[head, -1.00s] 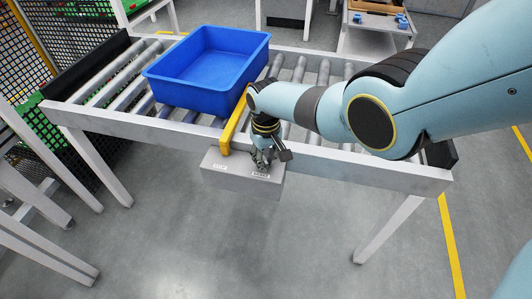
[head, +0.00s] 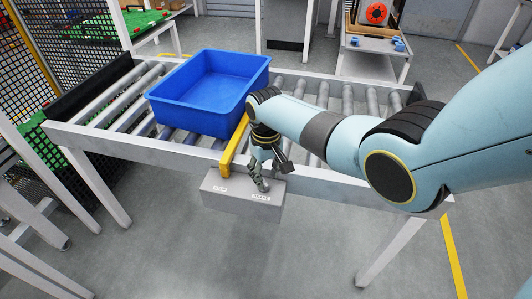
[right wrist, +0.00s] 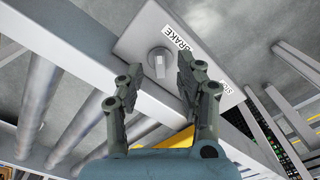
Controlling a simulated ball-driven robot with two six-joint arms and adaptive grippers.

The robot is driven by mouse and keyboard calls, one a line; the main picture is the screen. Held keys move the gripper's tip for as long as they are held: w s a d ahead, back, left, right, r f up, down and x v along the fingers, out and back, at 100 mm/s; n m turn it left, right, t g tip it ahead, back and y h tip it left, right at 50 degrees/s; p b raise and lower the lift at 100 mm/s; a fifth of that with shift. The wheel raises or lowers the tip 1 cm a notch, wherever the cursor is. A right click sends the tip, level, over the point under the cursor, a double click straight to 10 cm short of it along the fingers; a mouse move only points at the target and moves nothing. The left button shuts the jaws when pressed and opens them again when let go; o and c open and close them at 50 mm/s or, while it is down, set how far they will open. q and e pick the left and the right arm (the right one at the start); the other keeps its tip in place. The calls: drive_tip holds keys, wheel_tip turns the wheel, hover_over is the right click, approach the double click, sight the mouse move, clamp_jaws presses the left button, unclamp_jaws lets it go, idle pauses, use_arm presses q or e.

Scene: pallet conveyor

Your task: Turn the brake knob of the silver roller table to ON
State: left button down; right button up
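The silver roller table (head: 130,142) has a grey control box (head: 240,208) on its front rail. The box carries a STOP label and a BRAKE label (head: 262,197). In the right wrist view the round grey brake knob (right wrist: 160,62) sits on the box face beside the BRAKE label (right wrist: 178,42). My right gripper (head: 264,187) is over the box near the BRAKE label. In the wrist view it is open (right wrist: 159,70), its fingers apart on either side of the knob, with no clear contact. The knob is hidden in the head view, and no ON mark is readable. My left gripper is not in view.
A blue bin (head: 205,112) stands on the rollers behind the box. A yellow bar (head: 235,145) rises at the rail beside my right gripper. The floor in front of the box is clear.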

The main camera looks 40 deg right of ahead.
sight(266, 185)
wheel_tip(266, 185, up, 8)
drive_tip(key=shift+r, duration=0.2)
idle(0.5)
drive_tip(key=s+f+b, duration=0.4)
drive_tip(key=s+f, duration=1.6)
drive_tip(key=s, duration=0.3)
drive_tip(key=s+f+n+b, duration=0.1)
drive_tip(key=s+f+b, duration=0.4)
drive_tip(key=s+f, duration=1.5)
drive_tip(key=shift+s+d+f+t+h, duration=0.35)
drive_tip(key=shift+s+t+h, duration=0.05)
drive_tip(key=shift+s, duration=1.05)
